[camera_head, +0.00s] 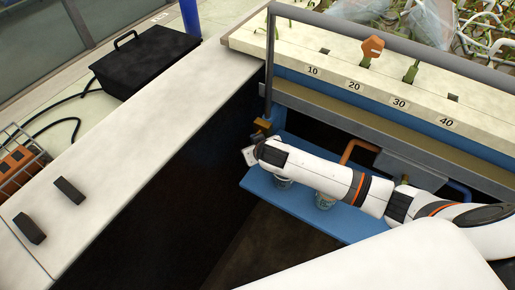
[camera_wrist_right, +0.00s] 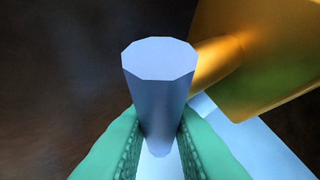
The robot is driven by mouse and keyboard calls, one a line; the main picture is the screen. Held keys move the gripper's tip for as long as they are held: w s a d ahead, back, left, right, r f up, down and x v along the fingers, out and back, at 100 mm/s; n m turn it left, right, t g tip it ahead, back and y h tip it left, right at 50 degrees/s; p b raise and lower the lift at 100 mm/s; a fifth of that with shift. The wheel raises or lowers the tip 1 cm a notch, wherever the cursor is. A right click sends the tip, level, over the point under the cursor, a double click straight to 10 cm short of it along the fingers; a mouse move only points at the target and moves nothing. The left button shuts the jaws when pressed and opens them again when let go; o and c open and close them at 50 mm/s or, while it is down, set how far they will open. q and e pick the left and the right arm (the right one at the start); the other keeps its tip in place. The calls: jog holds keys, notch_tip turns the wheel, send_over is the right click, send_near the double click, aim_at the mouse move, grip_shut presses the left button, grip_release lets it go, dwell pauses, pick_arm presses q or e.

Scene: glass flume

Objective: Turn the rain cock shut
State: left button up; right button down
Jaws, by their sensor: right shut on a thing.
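The rain cock's brass body (camera_head: 263,124) sits at the foot of a grey upright post, left of the flume's near side. In the right wrist view the brass body (camera_wrist_right: 265,60) fills the upper right, and a short brass stem runs from it to a grey, many-sided handle (camera_wrist_right: 158,58). My right gripper (camera_wrist_right: 158,145) is shut on this handle, with a green ribbed finger pad on each side. In the head view my right arm reaches in from the right, and its gripper (camera_head: 250,156) is largely hidden behind the wrist. My left gripper is not in view.
Below my right arm, a blue shelf (camera_head: 262,188) holds two cups (camera_head: 325,200), partly covered by the arm. A numbered cream ledge (camera_head: 290,62) and a grey rail run above. A white wall top (camera_head: 150,140) lies left, with a black box (camera_head: 145,60) beyond.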

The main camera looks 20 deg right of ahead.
jog(key=shift+w+a+f+t+y+b, duration=0.1)
jog(key=shift+w+a+t+y+b, duration=0.1)
jog(key=shift+t+y+b, duration=0.4)
jog(key=shift+m, duration=0.3)
jog(key=c, duration=1.6)
grip_release()
jog(key=a+v, duration=0.1)
jog(key=v, duration=1.1)
jog(key=shift+d+p, duration=0.35)
jog(key=shift+d, duration=0.05)
jog(key=shift+s, duration=0.15)
